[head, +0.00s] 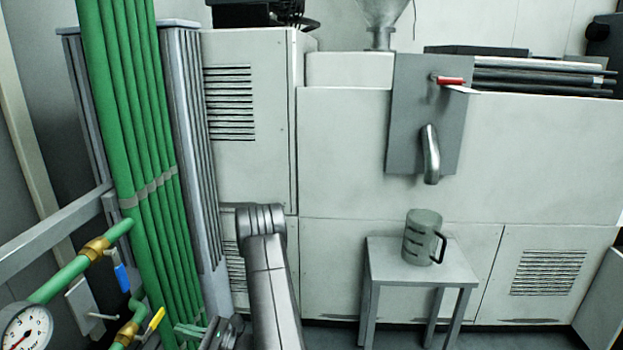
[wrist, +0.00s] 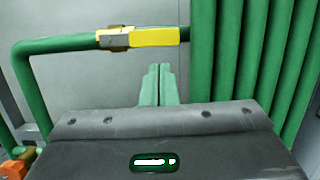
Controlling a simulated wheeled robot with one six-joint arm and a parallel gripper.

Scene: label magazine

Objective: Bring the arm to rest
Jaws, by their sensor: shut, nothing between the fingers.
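My arm (head: 268,285) rises into the lower middle of the head view, its elbow in front of the grey cabinet. In the wrist view my gripper (wrist: 159,70) shows as two narrow fingers side by side, shut with nothing between them. Beyond the fingertips is a green pipe with a yellow-handled valve (wrist: 153,37). The fingers appear apart from the valve, but the exact distance is hard to judge. The yellow handle (head: 156,318) also shows at the lower left of the head view.
Vertical green pipes (head: 127,130) stand close left of my arm, with a blue-handled valve (head: 122,278) and a gauge (head: 24,328). A small table (head: 385,262) with a jug (head: 418,240) stands to the right, below a spout (head: 430,155). Floor shows between arm and table.

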